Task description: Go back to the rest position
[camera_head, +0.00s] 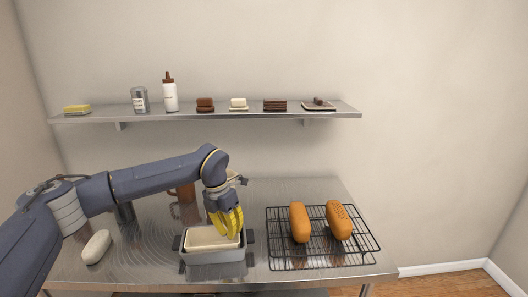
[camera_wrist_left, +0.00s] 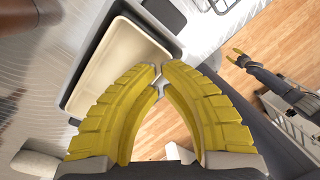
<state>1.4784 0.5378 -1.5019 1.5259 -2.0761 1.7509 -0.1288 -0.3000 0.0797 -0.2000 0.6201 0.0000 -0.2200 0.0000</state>
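My left gripper (camera_head: 228,222) has yellow fingers and points down at a grey loaf tin (camera_head: 215,257) on the metal table. The tin holds a pale cream filling (camera_head: 203,238). In the left wrist view, the fingers (camera_wrist_left: 161,76) bow inward and their tips come together, with nothing seen held between them. The tin (camera_wrist_left: 70,100) lies just beyond the fingertips there; I cannot tell if they touch it. My right gripper (camera_wrist_left: 238,58) shows small in the left wrist view, its fingers apart and empty, above the wooden floor. It is outside the head view.
Two browned loaves (camera_head: 299,223) (camera_head: 339,221) lie on a black wire rack (camera_head: 320,255) at the table's right. A pale oval piece (camera_head: 97,247) lies at the left. A brown mug (camera_head: 184,193) stands behind my arm. A wall shelf (camera_head: 220,115) holds several items.

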